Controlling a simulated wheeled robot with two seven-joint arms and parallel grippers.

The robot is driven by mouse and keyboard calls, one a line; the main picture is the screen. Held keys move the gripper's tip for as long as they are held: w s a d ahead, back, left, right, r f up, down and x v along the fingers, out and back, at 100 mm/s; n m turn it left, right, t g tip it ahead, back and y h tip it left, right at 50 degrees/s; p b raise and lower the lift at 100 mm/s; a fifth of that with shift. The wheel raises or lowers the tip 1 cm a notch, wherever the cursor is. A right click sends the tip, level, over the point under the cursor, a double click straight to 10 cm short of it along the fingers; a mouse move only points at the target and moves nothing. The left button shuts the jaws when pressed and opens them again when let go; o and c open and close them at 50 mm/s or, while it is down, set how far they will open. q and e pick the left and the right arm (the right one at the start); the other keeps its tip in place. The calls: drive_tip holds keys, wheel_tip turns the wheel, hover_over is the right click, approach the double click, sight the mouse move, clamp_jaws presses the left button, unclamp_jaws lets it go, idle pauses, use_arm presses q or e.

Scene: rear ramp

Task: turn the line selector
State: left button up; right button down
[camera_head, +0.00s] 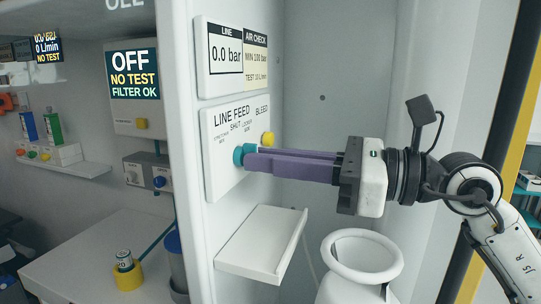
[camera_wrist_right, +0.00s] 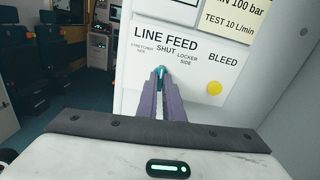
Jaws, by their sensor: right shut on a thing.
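The line selector is a teal knob (camera_head: 239,155) on the white LINE FEED panel (camera_head: 218,178). It also shows in the right wrist view (camera_wrist_right: 161,73), just below the word SHUT. My right gripper (camera_head: 250,160) reaches in from the right, and its purple fingers are shut on the knob, hiding part of it. In the right wrist view the fingers (camera_wrist_right: 162,90) close around the teal piece. The labels STRETCHER SIDE, SHUT and LOCKER SIDE sit above the knob. My left gripper is not in view.
A yellow BLEED knob (camera_head: 267,138) sits close beside the selector, above my fingers. A gauge panel above reads 0.0 bar (camera_head: 227,56). A white shelf (camera_head: 262,243) juts out below, and a white vessel (camera_head: 362,268) stands under my right arm. A screen (camera_head: 135,74) reads OFF, NO TEST.

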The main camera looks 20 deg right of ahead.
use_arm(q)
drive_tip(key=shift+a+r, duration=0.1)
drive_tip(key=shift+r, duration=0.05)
use_arm(e)
drive_tip(key=shift+m, duration=0.5)
drive_tip(key=c, duration=1.9)
unclamp_jaws()
drive_tip(key=shift+d, duration=0.1)
